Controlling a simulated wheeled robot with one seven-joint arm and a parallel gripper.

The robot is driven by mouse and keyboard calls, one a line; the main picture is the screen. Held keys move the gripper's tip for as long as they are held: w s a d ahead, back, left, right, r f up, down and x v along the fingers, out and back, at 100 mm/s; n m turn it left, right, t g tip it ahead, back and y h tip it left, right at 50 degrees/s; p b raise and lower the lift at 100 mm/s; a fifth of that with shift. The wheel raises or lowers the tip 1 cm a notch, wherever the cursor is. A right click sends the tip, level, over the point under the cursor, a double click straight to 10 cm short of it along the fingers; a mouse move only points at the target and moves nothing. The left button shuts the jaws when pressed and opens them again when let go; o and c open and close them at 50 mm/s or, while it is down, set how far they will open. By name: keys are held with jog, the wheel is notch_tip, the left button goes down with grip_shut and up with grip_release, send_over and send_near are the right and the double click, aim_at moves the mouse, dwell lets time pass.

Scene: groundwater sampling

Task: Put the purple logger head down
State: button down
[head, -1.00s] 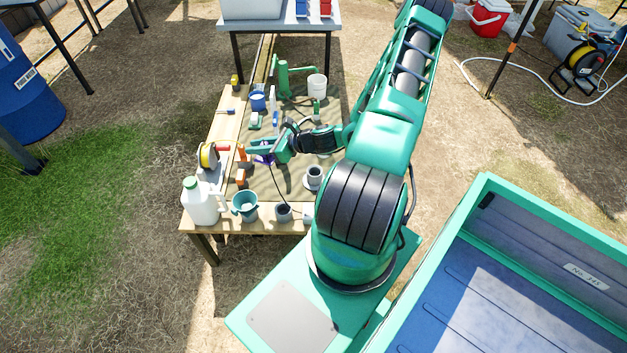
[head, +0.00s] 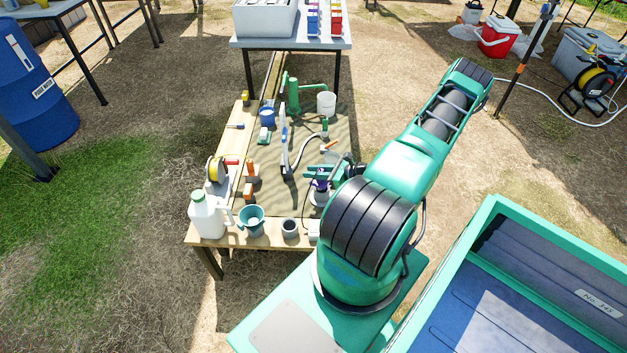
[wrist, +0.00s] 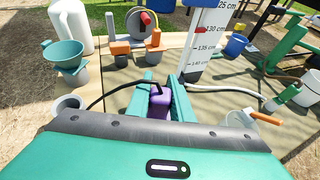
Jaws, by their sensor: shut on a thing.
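The purple logger head (head: 321,184) is held between the green fingers of my gripper (head: 318,179). In the wrist view the purple logger head (wrist: 160,101) sits upright between the two fingers (wrist: 160,86), with a black cable leading off to the left. In the head view it is right above a grey cup on a pale round base (head: 320,198), near the table's right front. I cannot tell whether it touches the cup. My gripper hides that cup in the wrist view.
A white jug (head: 207,217), a teal funnel cup (head: 251,219) and a dark grey cup (head: 289,229) line the front edge. Orange clamps (head: 251,180) and a reel (head: 216,170) stand left. A upright scale (head: 284,150) and pale hose stand behind.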

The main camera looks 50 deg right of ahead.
jog(key=shift+w+d+f, duration=0.1)
jog(key=shift+d+f, duration=0.5)
jog(key=shift+d, duration=0.15)
jog(key=shift+f, duration=1.85)
jog(key=c, duration=1.6)
grip_release()
jog(key=shift+o, duration=0.2)
